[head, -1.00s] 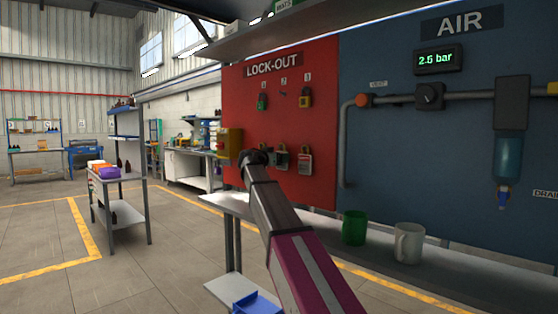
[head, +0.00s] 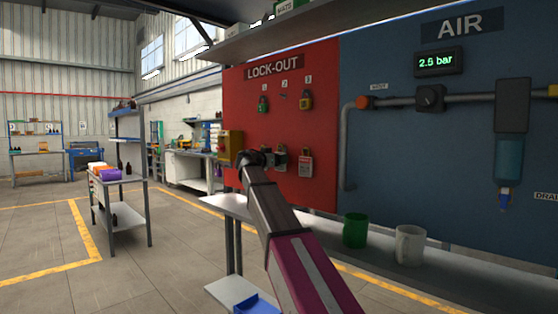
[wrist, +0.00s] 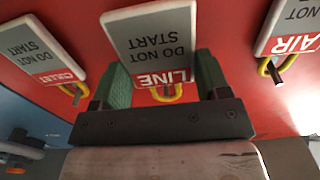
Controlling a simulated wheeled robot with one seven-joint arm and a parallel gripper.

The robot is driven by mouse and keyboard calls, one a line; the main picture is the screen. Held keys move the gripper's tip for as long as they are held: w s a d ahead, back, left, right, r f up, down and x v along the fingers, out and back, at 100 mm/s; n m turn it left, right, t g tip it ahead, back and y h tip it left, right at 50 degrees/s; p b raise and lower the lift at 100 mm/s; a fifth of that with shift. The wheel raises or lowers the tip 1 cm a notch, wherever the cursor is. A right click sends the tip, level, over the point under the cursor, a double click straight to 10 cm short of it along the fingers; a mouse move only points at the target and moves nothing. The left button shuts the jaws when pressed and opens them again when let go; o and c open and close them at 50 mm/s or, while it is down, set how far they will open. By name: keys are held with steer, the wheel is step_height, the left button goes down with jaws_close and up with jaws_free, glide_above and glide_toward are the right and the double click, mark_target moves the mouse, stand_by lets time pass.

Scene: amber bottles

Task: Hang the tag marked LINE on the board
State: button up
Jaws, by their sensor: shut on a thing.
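The tag marked LINE (wrist: 150,38) is a grey and white plate with a red band, upside down in the wrist view. Its yellow loop is partly hidden by my gripper (wrist: 164,72), whose green fingers are shut on the tag from both sides. I cannot tell whether the loop is still around a peg. In the head view my gripper (head: 262,158) is at the lower row of tags on the red LOCK-OUT board (head: 325,115), and my arm hides part of that row. The bare peg under number 2 (head: 284,96) is in the upper row.
The CULLET tag (wrist: 38,50) and AIR tag (wrist: 290,28) hang close on either side. A green padlock (head: 263,103) and a yellow padlock (head: 305,101) flank the bare peg. A yellow box (head: 230,147) is at the board's left edge. A green mug (head: 355,230) stands on the shelf below.

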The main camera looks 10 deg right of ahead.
steer(key=v, duration=0.5)
steer(key=shift+s+a, duration=0.2)
steer(key=shift+a, duration=0.05)
stand_by(0.7)
stand_by(0.8)
